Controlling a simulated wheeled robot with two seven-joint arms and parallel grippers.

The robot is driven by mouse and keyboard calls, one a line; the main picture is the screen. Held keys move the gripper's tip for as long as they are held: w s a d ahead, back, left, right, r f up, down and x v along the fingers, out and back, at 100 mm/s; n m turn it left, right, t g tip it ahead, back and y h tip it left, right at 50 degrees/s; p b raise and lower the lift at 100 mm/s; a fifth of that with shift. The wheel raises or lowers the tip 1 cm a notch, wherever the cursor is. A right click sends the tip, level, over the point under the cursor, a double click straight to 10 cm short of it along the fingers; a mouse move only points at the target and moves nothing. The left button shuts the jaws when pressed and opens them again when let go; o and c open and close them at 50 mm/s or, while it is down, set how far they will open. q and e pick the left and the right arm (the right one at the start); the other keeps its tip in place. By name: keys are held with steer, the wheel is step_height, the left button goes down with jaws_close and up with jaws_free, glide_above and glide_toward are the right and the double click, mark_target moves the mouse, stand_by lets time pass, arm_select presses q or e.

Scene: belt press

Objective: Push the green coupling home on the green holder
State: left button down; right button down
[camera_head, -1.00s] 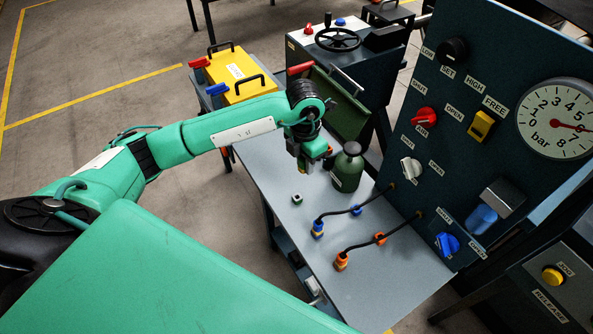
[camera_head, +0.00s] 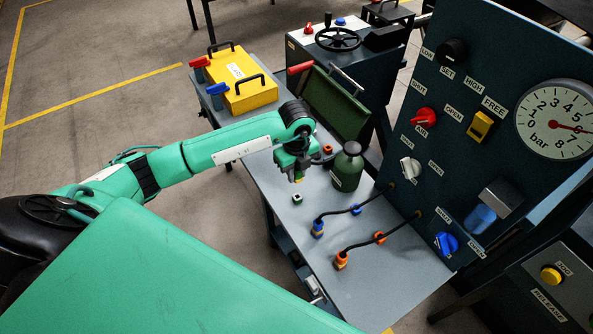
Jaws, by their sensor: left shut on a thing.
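My left gripper (camera_head: 297,172) is over the table, pointing down, and shut on a small piece with a yellowish lower end (camera_head: 298,180). This seems to be the green coupling, mostly hidden by the fingers. Just below it in the picture, the green holder (camera_head: 297,198), a small pale block with a green top, stands on the grey table. The held piece looks apart from the holder, with a small gap between them. My right gripper is not in view.
A dark green bottle (camera_head: 347,170) stands right of the gripper. A blue coupling (camera_head: 318,229) and an orange coupling (camera_head: 341,260) with black hoses stand nearer on the table (camera_head: 345,300). A yellow box (camera_head: 243,80) is at the back left. The dark control panel (camera_head: 455,130) rises at right.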

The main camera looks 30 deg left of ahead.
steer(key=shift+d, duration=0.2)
arm_select(q)
steer(key=shift+f, duration=0.1)
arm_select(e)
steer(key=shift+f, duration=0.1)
